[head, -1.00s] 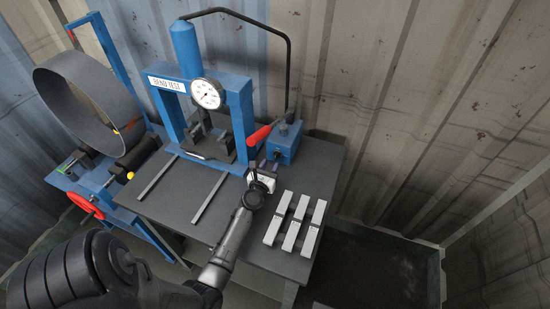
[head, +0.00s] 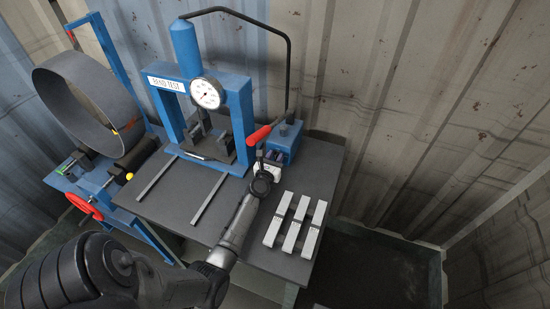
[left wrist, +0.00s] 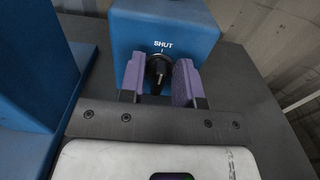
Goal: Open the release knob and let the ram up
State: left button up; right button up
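The blue pump box (head: 285,143) stands right of the blue press frame (head: 245,105) in the head view. In the left wrist view the box (left wrist: 190,28) carries the word SHUT with a tick mark, above the black release knob (left wrist: 157,70). My left gripper (head: 264,166) is at the box's front face. Its purple fingers (left wrist: 158,82) stand on either side of the knob, apart, with narrow gaps showing. The gripper hides the knob in the head view. The ram's blue cylinder (head: 185,48) tops the press; its lower end is down near the dark supports (head: 212,147). My right gripper is not in view.
A red-gripped pump handle (head: 259,135) juts from the box, close above my left gripper. A dial gauge (head: 207,93) is on the press. Several metal strips (head: 293,222) lie at the table's (head: 190,225) right. A rolled pipe ring (head: 90,105) stands at left.

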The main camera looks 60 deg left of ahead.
pick_arm(q)
jog(key=shift+c, duration=1.3)
